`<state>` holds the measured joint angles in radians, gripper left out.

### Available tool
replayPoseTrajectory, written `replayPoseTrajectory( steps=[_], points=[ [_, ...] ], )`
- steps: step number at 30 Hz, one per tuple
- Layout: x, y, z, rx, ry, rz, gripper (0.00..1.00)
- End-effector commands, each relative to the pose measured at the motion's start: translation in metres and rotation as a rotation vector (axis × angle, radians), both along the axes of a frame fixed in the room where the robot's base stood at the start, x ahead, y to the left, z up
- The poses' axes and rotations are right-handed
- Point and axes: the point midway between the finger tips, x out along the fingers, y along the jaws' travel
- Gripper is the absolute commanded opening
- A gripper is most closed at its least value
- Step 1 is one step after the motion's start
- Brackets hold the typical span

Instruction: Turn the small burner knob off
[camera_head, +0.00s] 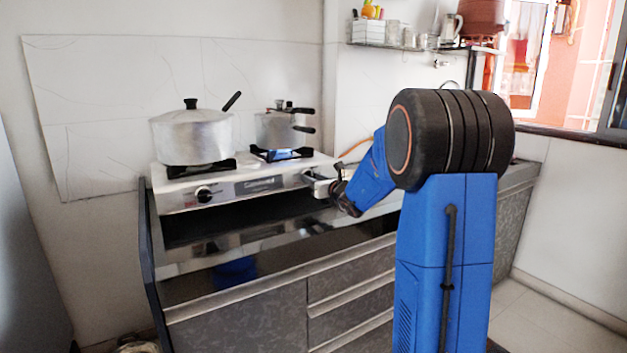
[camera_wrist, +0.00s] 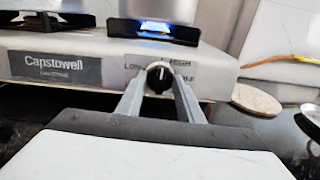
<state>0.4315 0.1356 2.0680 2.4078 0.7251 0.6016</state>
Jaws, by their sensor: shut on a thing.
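The small burner knob (camera_wrist: 158,77) is round and black with a light pointer mark near its top. It sits on the front panel of the silver Capstowell stove (camera_wrist: 100,67), between labels LOW at left and HIGH and OFF at right. My gripper (camera_wrist: 159,82) is shut on the knob, one grey finger on each side. A blue flame (camera_wrist: 155,27) shows at the burner above it. In the head view my gripper (camera_head: 314,180) meets the stove's right front, and hides the knob there. The small pot (camera_head: 279,130) stands on the right burner.
A large lidded pot (camera_head: 192,135) stands on the left burner. Another knob (camera_head: 203,194) is on the left of the panel. The counter (camera_head: 250,245) in front of the stove is clear. A round light-coloured disc (camera_wrist: 257,99) lies right of the stove.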

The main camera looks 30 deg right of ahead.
Motion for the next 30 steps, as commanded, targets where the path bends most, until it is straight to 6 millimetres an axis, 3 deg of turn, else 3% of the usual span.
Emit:
replayPoseTrajectory(
  steps=[30],
  points=[
    [0.0002,0.0049,0.0010,0.943,0.035,-0.201,0.11]
  ],
)
